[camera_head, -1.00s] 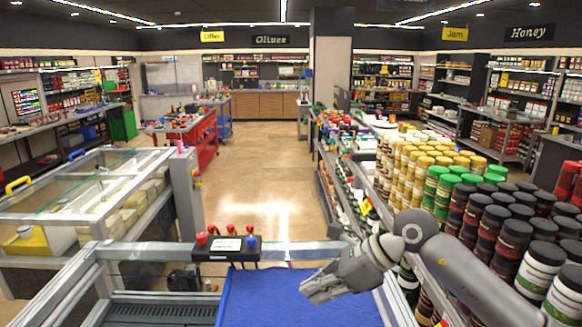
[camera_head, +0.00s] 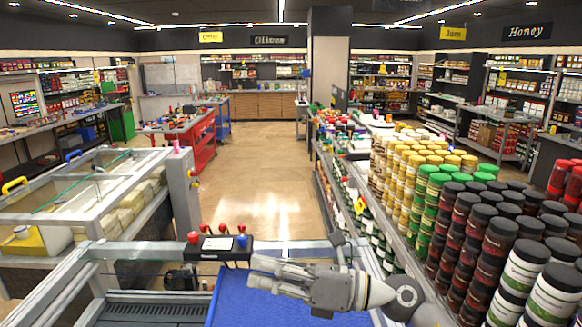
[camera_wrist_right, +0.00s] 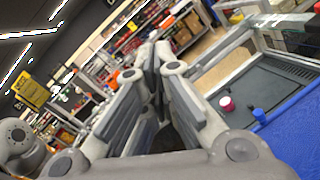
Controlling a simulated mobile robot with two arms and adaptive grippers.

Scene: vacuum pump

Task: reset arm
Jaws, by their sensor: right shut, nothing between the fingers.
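My right gripper (camera_head: 258,274) is grey and comes in from the lower right in the head view. It lies nearly level, its fingers pointing left above the blue surface (camera_head: 225,308). Its fingers are shut and nothing shows between them. In the right wrist view the gripper (camera_wrist_right: 155,58) has its finger pads together at the tips. My left gripper does not show in either view.
Stacked jars (camera_head: 478,228) crowd the right. A glass-topped case (camera_head: 95,190) stands at left. The aisle floor (camera_head: 265,170) is clear.

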